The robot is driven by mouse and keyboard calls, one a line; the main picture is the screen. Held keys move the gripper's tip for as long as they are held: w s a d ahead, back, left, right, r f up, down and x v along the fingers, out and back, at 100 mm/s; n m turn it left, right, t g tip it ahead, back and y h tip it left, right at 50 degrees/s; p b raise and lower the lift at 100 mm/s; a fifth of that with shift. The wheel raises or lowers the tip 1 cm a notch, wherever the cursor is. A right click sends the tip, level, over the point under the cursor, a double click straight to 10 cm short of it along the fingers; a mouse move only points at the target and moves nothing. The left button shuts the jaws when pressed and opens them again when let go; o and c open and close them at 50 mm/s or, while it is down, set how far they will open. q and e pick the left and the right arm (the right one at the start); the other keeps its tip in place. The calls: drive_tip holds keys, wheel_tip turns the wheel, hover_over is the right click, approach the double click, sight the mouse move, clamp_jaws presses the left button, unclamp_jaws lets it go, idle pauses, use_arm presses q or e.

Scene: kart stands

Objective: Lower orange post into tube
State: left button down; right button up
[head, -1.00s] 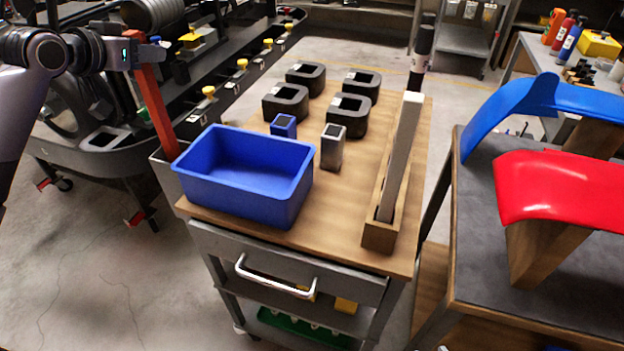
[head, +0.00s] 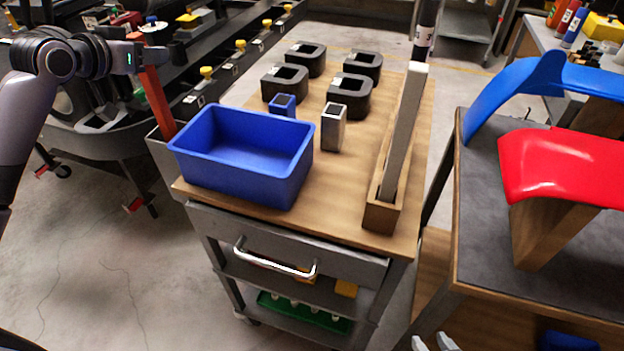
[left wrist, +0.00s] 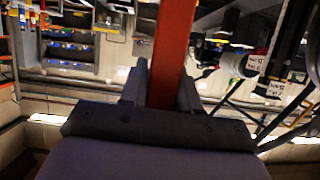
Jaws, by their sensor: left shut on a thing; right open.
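My left gripper (head: 150,58) is shut on the orange post (head: 156,100), a long square bar hanging down with a slight tilt. The post's lower end is at the mouth of a grey box (head: 166,164) on the cart's left side; I cannot tell whether it is inside. The left wrist view shows the post (left wrist: 172,50) between the fingers. A blue square tube (head: 283,105) and a silver square tube (head: 334,130) stand on the cart top. My right gripper (head: 432,343) is open, partly showing at the bottom edge.
A blue bin (head: 240,175) fills the cart's front left corner. Several black holders (head: 350,95) stand behind it. A long grey bar (head: 405,130) leans in a wooden trough (head: 381,214). A bench with red (head: 560,165) and blue curved panels is right.

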sight(165, 104)
use_arm(q)
drive_tip(key=shift+f+b, duration=1.05)
drive_tip(key=shift+f, duration=1.8)
drive_tip(key=shift+f+b, duration=1)
drive_tip(key=shift+f, duration=1.5)
drive_tip(key=c, duration=0.7)
unclamp_jaws()
drive_tip(key=shift+c, duration=0.2)
drive_tip(key=shift+f, duration=0.1)
